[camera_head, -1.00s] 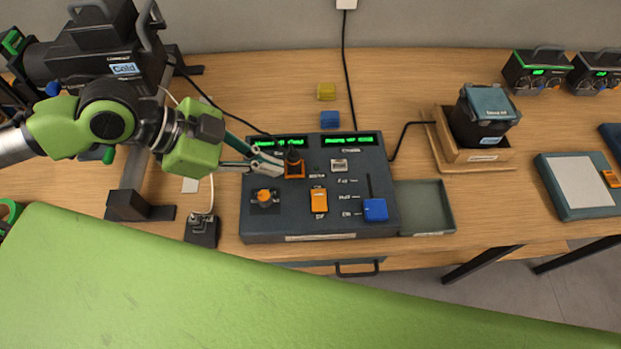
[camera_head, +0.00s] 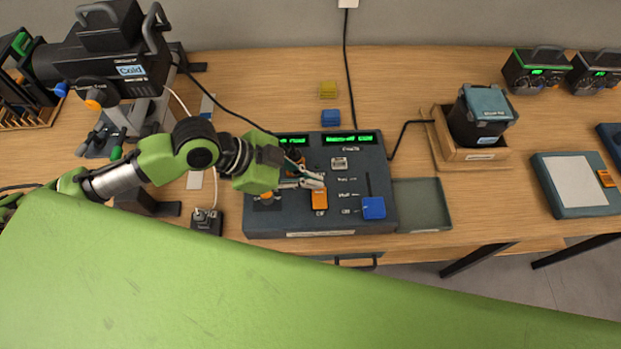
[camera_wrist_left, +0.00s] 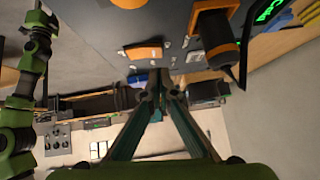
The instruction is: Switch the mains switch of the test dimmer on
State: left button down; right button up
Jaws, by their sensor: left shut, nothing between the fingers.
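A dark console (camera_head: 262,222) stands on the table with green displays, an orange rocker switch (camera_head: 319,201), a blue fader cap (camera_head: 373,208) and a black knob on an orange base. Which part bears the mains name is too small to read. My left gripper (camera_head: 316,180) is shut and empty, its tips just above the rocker's far end; contact cannot be told. Its fingers hide part of the console and of the orange round knob at its left. In the left wrist view the closed tips (camera_wrist_left: 160,84) point toward the rocker (camera_wrist_left: 145,50), beside the black knob (camera_wrist_left: 214,38). My right gripper is not in view.
A shallow tray (camera_head: 420,206) adjoins the console's right side. A black device in a wooden box (camera_head: 470,150) stands farther right. A big black lamp (camera_head: 105,58) stands at back left, a small switch box (camera_head: 207,221) left of the console. Yellow (camera_head: 328,90) and blue (camera_head: 331,117) blocks lie behind.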

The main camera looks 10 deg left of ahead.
aim_at(310, 193)
pick_arm(q)
notch_tip(310, 193, down, 2)
jog(key=shift+a+f, duration=0.1)
jog(key=shift+a, duration=0.05)
jog(key=shift+w, duration=0.1)
jog(key=shift+f, duration=0.4)
jog(key=shift+s+r+p, duration=0.3)
jog(key=shift+s+p, duration=0.1)
jog(key=shift+p, duration=0.2)
jog(key=shift+s+d, duration=0.2)
jog(key=shift+s, duration=0.05)
